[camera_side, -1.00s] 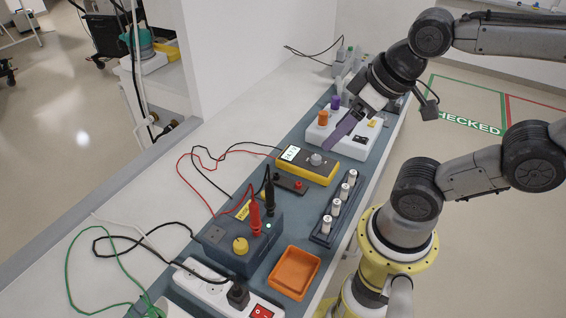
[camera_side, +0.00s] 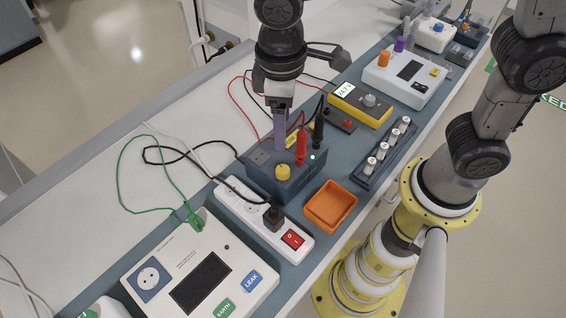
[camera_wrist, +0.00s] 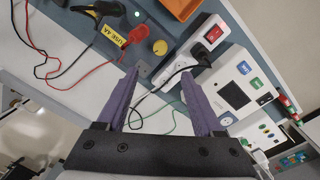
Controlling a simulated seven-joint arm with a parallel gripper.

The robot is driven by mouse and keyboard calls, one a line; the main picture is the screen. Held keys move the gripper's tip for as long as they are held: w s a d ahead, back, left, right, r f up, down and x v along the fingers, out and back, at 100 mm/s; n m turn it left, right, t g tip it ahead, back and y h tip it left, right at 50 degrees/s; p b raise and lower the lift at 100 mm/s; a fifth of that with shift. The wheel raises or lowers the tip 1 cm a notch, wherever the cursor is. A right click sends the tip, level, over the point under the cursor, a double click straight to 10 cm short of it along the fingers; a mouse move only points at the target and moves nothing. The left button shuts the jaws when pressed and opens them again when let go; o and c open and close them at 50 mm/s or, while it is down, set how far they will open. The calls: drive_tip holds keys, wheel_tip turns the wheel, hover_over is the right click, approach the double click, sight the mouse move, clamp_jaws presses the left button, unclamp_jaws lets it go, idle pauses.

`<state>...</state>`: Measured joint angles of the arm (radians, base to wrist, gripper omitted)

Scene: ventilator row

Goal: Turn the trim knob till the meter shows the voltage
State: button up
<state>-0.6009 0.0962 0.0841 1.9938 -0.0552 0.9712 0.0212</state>
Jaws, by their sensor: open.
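A dark grey supply box (camera_side: 262,178) stands on the bench, with a round yellow knob (camera_side: 283,172) on its upper face, which I take as the trim knob. The knob also shows in the wrist view (camera_wrist: 160,47), ahead of the fingertips. Red and black plugs (camera_side: 301,147) stand in the box, and a small green light glows beside them. The yellow meter (camera_side: 372,112) lies behind, its lit display (camera_side: 345,91) too small to read surely. My gripper (camera_side: 280,147) points down at the box's rear side; its purple fingers (camera_wrist: 158,73) are apart and empty, not on the knob.
A white power strip (camera_side: 262,222) with a black plug and red switch stands nearer the camera, beside an orange tray (camera_side: 331,205). A white tester (camera_side: 200,275) is in front. Red and black leads loop over the bench behind the box. A battery rack (camera_side: 388,150) is to the right.

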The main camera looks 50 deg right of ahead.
sight(283, 169)
drive_tip(key=f, duration=1.3)
drive_tip(key=shift+w+d+f, duration=0.15)
drive_tip(key=shift+d+f, duration=0.05)
drive_tip(key=shift+f, duration=0.15)
clamp_jaws()
